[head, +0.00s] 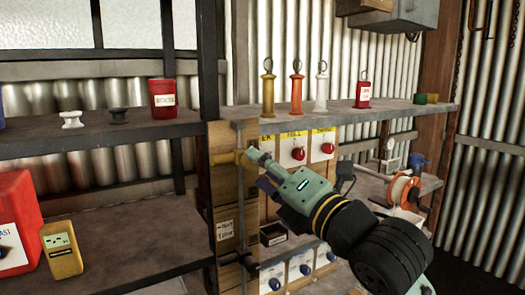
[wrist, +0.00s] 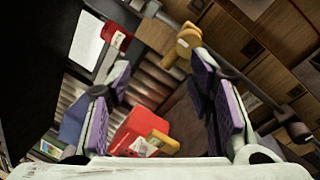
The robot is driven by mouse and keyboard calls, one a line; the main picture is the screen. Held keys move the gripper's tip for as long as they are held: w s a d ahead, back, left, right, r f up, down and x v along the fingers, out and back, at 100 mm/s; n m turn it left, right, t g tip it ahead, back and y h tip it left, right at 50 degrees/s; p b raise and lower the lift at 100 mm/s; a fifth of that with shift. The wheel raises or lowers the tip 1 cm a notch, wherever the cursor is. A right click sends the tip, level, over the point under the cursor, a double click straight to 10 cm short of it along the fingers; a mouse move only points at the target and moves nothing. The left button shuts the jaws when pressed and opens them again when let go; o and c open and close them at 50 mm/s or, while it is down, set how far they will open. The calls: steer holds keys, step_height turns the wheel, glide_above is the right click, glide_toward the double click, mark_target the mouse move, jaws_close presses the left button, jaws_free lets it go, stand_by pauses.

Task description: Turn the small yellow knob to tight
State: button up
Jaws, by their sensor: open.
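The small yellow knob (head: 228,158) sits on a grey vertical pipe (head: 240,200) in front of a wooden panel, left of my gripper in the head view. In the wrist view the knob (wrist: 184,46) shows beyond the fingertips, close to the right finger. My gripper (head: 259,172) is open and empty, its purple pads (wrist: 162,78) spread wide. The upper finger's tip is close beside the knob in the head view; I cannot tell whether it touches. Any tight mark on the knob is too small to read.
A shelf (head: 390,108) above holds several handled tools. Left shelves hold a red container (head: 14,222) and a yellow meter (head: 62,250). A cable reel (head: 402,190) stands at right.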

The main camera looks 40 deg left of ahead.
mark_target(254, 164)
steer(key=shift+n+h, duration=0.8)
steer(key=shift+n, duration=0.1)
steer(key=w+a+p, duration=0.1)
steer(key=a, duration=0.1)
steer(key=w+a+f+p, duration=0.1)
steer(key=w+a+p, duration=0.2)
steer(key=w+a, duration=0.1)
steer(key=a, duration=0.1)
steer(key=shift+w+a+f, duration=0.1)
steer(key=shift+f, duration=0.15)
steer(key=shift+c, duration=0.5)
jaws_close()
